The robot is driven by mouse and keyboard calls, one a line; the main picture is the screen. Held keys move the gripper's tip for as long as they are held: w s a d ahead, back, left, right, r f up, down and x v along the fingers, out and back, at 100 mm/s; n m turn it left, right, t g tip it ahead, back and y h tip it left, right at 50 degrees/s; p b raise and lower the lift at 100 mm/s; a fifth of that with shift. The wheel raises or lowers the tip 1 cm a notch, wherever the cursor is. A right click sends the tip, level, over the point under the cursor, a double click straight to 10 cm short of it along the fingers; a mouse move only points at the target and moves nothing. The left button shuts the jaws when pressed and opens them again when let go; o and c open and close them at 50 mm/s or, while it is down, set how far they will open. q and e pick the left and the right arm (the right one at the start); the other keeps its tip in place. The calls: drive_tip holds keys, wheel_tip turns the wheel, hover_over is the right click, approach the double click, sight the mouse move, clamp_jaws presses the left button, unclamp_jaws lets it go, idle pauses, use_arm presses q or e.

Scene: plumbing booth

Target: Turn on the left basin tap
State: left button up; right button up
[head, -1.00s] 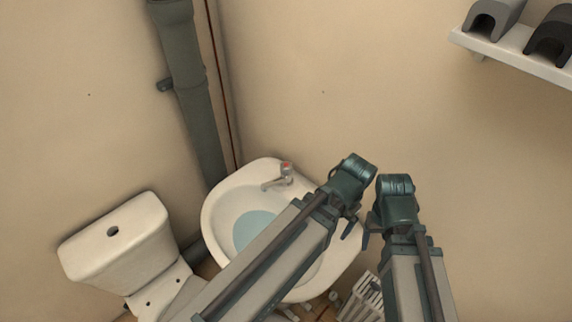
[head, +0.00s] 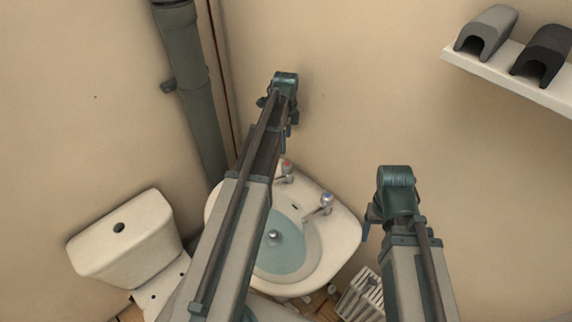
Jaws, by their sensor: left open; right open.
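The white basin (head: 345,235) stands against the walls with pale blue water in its bowl. The left basin tap (head: 287,171), with a red mark on top, is at the back of the rim, partly hidden by my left arm. The right tap (head: 325,200) has a blue mark and is in clear view. My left gripper (head: 289,126) is open and empty, above the left tap in the picture and apart from it. My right gripper (head: 368,225) is open and empty, to the right of the basin. Its fingers are only partly visible.
A white toilet cistern (head: 122,232) stands left of the basin. A thick grey-green pipe (head: 190,90) runs down the wall. A shelf (head: 500,75) with arched pieces is at upper right. A white slatted object (head: 362,295) is on the floor.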

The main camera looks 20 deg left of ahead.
sight(286, 163)
use_arm(q)
wheel_tip(286, 163, down, 14)
drive_tip(key=b, duration=1.3)
drive_tip(key=shift+b, duration=0.4)
drive_tip(key=shift+r, duration=0.1)
drive_tip(key=shift+c, duration=0.3)
drive_tip(key=c, duration=1.3)
